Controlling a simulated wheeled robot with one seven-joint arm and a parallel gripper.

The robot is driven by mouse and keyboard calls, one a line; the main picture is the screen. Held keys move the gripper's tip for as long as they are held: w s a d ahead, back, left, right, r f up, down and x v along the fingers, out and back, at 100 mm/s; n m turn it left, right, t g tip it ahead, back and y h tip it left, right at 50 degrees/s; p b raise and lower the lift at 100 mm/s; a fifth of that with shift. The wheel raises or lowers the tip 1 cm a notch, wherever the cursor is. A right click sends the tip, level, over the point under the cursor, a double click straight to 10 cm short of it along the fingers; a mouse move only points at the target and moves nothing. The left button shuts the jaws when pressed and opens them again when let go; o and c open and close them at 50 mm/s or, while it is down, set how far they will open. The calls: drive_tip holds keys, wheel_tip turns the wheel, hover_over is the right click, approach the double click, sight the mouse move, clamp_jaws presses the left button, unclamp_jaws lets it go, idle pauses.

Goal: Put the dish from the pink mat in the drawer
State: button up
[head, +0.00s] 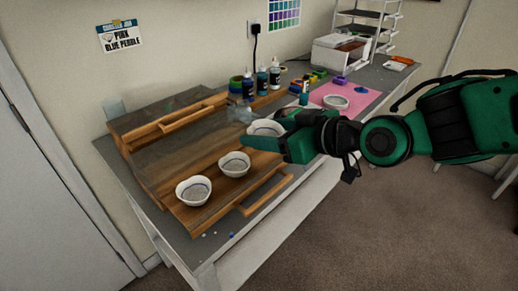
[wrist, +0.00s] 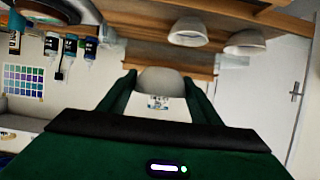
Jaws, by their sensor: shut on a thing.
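My gripper (head: 272,142) is shut on a white dish (head: 265,127), holding it above the right part of the wooden drawer unit (head: 170,150). The held dish also shows between the fingers in the wrist view (wrist: 160,80). Two more white dishes, one at the front (head: 193,190) and one behind it to the right (head: 234,163), stand on the unit's front wooden part, where a handle bar (head: 265,192) juts out. The drawer's inside is hard to make out. The pink mat (head: 362,98) lies at the back right, with another white dish (head: 336,102) on it.
A white box-like machine (head: 340,53) and a shelf rack (head: 372,20) stand at the far end of the grey table (head: 212,242). Small blue bits lie on the table's front corner.

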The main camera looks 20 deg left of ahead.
drive_tip(key=w+a+f, duration=0.1)
drive_tip(key=w+f, duration=0.1)
drive_tip(key=w, duration=0.1)
drive_tip(key=w+f, duration=0.2)
drive_tip(key=w, duration=0.1)
drive_tip(key=w+a+f, duration=0.1)
drive_tip(key=w, duration=0.2)
drive_tip(key=shift+w+a+f, duration=0.1)
drive_tip(key=shift+a+f, duration=0.2)
drive_tip(key=shift+f, duration=2.1)
drive_tip(key=shift+f, duration=0.1)
drive_tip(key=o, duration=1)
drive_tip(key=shift+o, duration=0.4)
